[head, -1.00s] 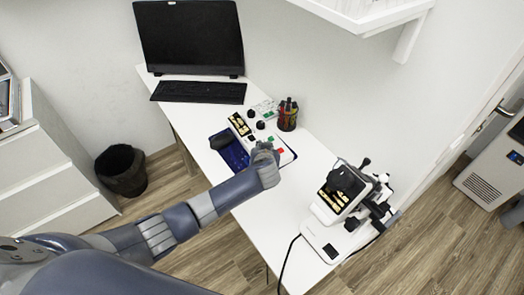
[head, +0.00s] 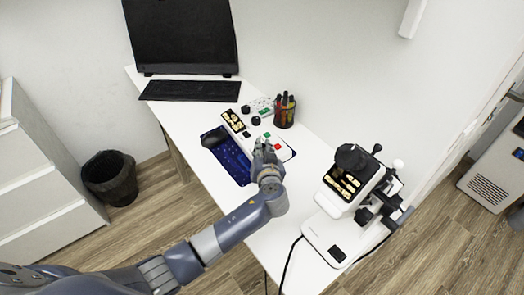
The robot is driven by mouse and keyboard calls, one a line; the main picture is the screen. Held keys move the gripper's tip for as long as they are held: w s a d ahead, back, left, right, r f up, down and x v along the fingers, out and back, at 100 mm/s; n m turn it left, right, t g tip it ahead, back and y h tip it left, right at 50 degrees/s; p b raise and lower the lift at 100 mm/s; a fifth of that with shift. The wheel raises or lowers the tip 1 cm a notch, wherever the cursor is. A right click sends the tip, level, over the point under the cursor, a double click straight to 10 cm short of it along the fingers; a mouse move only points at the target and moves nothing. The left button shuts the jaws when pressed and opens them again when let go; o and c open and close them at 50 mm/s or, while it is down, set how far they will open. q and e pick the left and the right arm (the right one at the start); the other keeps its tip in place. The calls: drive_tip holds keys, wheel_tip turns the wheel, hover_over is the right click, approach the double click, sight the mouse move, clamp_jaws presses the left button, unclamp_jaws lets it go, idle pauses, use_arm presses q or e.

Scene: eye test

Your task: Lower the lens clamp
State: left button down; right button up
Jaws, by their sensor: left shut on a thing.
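A white lens instrument (head: 318,238) with a tilted head, a black round top (head: 350,157) and a gold-patterned dark face stands at the table's right end. Black knobs (head: 364,216) and a pale knob sit on its right side. I cannot tell which part is the lens clamp. My left gripper (head: 265,147) is at the white panel box (head: 287,154) in the middle of the table, left of the instrument and apart from it. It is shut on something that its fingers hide. My right gripper is not in view.
The panel box has red and green buttons and lies by a blue mat (head: 231,163) with a dark mouse-shaped object (head: 213,138). A pen cup (head: 284,113), keyboard (head: 191,90) and monitor (head: 180,35) stand farther back. A black cable (head: 289,262) hangs at the front edge.

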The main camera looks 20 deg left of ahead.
use_arm(q)
drive_tip(key=shift+f, duration=0.1)
drive_tip(key=c, duration=1.8)
unclamp_jaws()
drive_tip(key=shift+o, duration=0.2)
drive_tip(key=v, duration=1.2)
drive_tip(key=shift+d, duration=0.1)
